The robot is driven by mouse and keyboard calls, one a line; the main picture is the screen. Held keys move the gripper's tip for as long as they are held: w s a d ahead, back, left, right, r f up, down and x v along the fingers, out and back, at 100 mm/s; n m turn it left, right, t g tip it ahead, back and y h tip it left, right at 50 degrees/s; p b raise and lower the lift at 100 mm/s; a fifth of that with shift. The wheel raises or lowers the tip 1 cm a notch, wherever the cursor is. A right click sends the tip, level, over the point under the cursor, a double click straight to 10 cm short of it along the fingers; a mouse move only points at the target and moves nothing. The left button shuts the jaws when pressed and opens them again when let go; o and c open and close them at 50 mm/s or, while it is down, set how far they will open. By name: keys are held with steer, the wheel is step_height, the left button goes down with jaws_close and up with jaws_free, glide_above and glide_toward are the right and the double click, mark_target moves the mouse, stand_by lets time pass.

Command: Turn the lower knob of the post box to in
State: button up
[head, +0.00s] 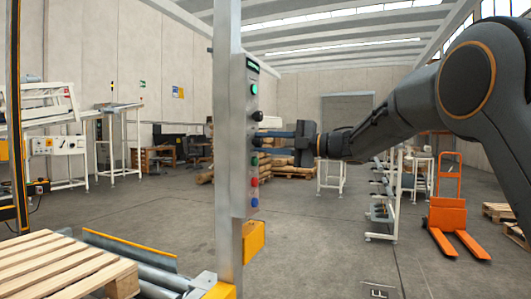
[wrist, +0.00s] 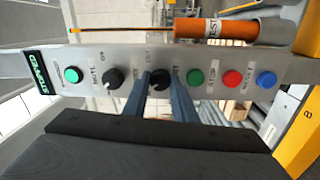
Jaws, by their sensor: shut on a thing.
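The post box (head: 252,185) is a grey panel on an upright metal post, and it lies sideways in the wrist view (wrist: 215,60). It carries a row of buttons and two black knobs. The lower knob (wrist: 160,76) is beside the green button nearer the red one. My gripper (wrist: 161,88) is shut on it, one blue-grey finger on each side. In the head view my gripper (head: 262,142) reaches the box level from the right. The fingers partly hide the lower knob and its labels; I cannot tell its setting for sure.
The upper knob (wrist: 113,78) is close to one finger. Green (wrist: 195,77), red (wrist: 232,78) and blue (wrist: 266,79) buttons are on the other side. An orange cylinder (wrist: 202,28) shows beyond the panel.

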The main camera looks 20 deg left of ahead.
steer(key=shift+n+b, duration=0.35)
steer(key=shift+n, duration=0.05)
steer(key=o, duration=1)
steer(key=shift+o, duration=0.2)
steer(key=d+b, duration=0.1)
steer(key=d, duration=0.6)
steer(key=shift+s+d+f, duration=0.15)
steer(key=shift+s+d, duration=0.15)
steer(key=shift+d, duration=0.1)
